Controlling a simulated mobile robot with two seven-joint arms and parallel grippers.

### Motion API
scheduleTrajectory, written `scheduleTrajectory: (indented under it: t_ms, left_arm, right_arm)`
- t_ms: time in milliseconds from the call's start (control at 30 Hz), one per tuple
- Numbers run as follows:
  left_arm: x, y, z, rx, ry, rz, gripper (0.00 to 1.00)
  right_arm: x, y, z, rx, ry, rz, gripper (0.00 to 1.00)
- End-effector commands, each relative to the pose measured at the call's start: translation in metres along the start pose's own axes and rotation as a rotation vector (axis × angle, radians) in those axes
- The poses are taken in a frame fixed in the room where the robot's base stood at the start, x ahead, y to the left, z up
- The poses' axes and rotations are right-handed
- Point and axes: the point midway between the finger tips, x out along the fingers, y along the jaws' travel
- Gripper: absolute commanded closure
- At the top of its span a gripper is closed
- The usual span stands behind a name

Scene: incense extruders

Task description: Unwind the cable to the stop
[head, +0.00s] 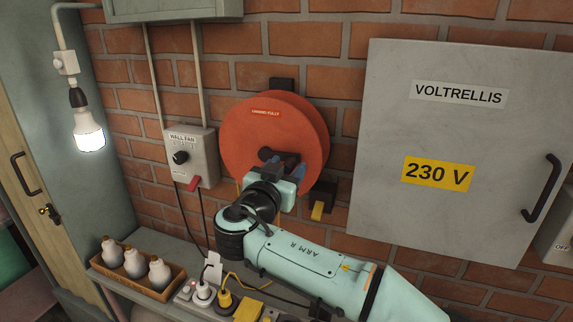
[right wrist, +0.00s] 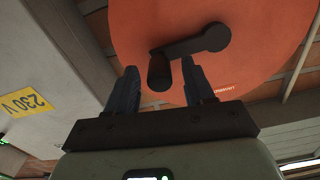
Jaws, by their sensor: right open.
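The orange-red cable reel (head: 285,110) is mounted on the brick wall, with a small label reading "unwind fully". A thin yellow cable shows at its lower left edge, partly hidden by my arm. My right gripper (head: 280,162) is in front of the reel's lower middle. In the right wrist view, the dark crank (right wrist: 198,42) crosses the reel face (right wrist: 255,65), and its handle (right wrist: 159,72) lies between the two open fingers (right wrist: 161,84). I cannot tell whether a finger touches it. My left gripper is not in view.
A grey 230 V cabinet (head: 460,130) stands right of the reel, a wall-fan switch box (head: 192,157) left. Below are a power strip with plugs (head: 203,291) and a tray (head: 165,290) of bulbs. A black-and-yellow block (head: 317,211) is on the wall below the reel.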

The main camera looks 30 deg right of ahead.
Motion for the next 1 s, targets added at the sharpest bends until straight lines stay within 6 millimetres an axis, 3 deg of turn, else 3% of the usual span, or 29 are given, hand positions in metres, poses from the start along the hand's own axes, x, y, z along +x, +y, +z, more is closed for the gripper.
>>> scheduleTrajectory:
  t_ms: [333, 500, 1000]
  left_arm:
    - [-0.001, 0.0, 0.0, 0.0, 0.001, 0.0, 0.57]
    - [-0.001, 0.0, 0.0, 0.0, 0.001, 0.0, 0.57]
    - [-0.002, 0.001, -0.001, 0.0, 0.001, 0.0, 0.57]
  right_arm:
    - [0.004, 0.0, 0.001, -0.001, -0.001, 0.0, 0.51]
    - [0.004, 0.0, 0.001, -0.001, -0.001, 0.0, 1.0]
    - [0.016, 0.011, -0.005, -0.066, 0.0, 0.003, 1.0]
